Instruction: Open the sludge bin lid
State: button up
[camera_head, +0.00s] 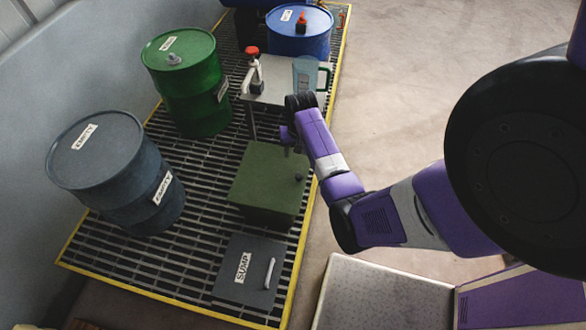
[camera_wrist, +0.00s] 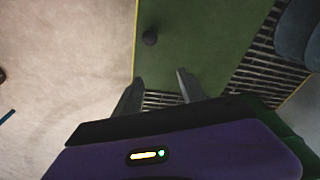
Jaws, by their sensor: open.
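The sludge bin seems to be the green box (camera_head: 263,212) standing on the grating in the head view. Its flat green lid (camera_head: 266,172) looks shut, with a small dark knob (camera_head: 300,177) near its right edge. In the wrist view the green lid (camera_wrist: 195,45) fills the upper middle, and the knob (camera_wrist: 149,38) lies beyond the fingertips. My gripper (camera_head: 290,146) is above the far part of the lid, apart from the knob. In the wrist view my gripper (camera_wrist: 160,77) has its two fingers spread with nothing between them.
A grey SUMP cover (camera_head: 245,280) with a pale handle lies in front of the bin. A grey drum (camera_head: 120,190), a green drum (camera_head: 190,90) and a blue drum (camera_head: 298,38) stand around the grating. A small table (camera_head: 272,92) with a jug (camera_head: 306,74) is behind.

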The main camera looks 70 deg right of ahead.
aim_at(299, 175)
jog(key=s+a, duration=0.1)
jog(key=s+a+f+y, duration=0.1)
jog(key=a, duration=0.1)
jog(key=shift+g, duration=0.4)
jog(key=shift+s+a+f, duration=0.1)
jog(key=shift+s+f, duration=0.1)
notch_tip(299, 175, down, 7)
jog(key=shift+f, duration=0.2)
grip_shut()
dwell(1.0)
